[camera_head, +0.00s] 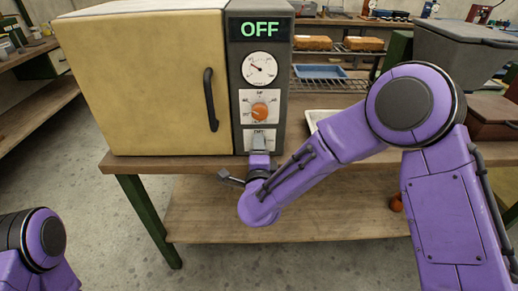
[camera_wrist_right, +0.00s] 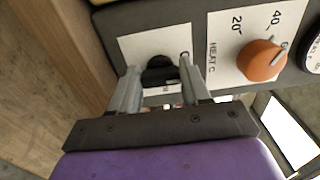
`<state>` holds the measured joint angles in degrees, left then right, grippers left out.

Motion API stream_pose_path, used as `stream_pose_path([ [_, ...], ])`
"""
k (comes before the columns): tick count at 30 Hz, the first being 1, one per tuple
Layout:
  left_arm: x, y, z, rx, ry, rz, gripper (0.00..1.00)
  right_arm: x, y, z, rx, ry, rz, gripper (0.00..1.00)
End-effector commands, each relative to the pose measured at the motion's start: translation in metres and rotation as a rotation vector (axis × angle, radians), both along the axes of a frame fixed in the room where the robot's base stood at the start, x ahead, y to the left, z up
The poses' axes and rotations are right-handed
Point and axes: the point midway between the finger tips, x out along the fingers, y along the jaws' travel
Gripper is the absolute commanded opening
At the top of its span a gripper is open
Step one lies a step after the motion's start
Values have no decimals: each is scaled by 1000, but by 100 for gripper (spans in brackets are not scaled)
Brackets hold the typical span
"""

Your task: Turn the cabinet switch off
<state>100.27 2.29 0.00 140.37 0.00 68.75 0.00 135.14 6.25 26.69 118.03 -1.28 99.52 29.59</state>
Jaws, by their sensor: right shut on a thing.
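The cabinet (camera_head: 145,85) is a yellow-fronted box with a dark control panel on its right side. The green display (camera_head: 261,29) at the top of the panel reads OFF. The switch (camera_wrist_right: 158,72) is a black knob on a white plate low on the panel. In the head view it is hidden behind my right gripper (camera_head: 260,140). In the right wrist view, my right gripper (camera_wrist_right: 162,80) has its two grey fingers on either side of the switch, shut on it. My left gripper is out of view; only part of the left arm shows at lower left.
Above the switch are an orange heat knob (camera_head: 260,111) and a round gauge (camera_head: 259,68). A black handle (camera_head: 210,99) is on the cabinet door. A wooden bench (camera_head: 140,164) carries the cabinet. A blue tray (camera_head: 320,72) sits on a wire rack behind.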

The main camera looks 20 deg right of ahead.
Motion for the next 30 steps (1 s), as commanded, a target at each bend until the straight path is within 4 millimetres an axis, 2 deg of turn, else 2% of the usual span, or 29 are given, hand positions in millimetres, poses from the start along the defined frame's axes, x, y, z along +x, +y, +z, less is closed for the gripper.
stream_pose_path([
  [5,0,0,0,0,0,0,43,-1,1,-1,0,3,2,16],
  [6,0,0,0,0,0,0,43,-1,1,-1,0,3,2,50],
  [8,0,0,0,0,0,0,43,-1,0,-1,0,3,2,70],
  [9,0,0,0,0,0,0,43,-1,0,-1,1,3,2,72],
  [19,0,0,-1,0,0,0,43,-6,2,-1,0,1,2,72],
  [30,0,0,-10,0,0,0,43,-83,25,-2,-1,1,5,72],
])
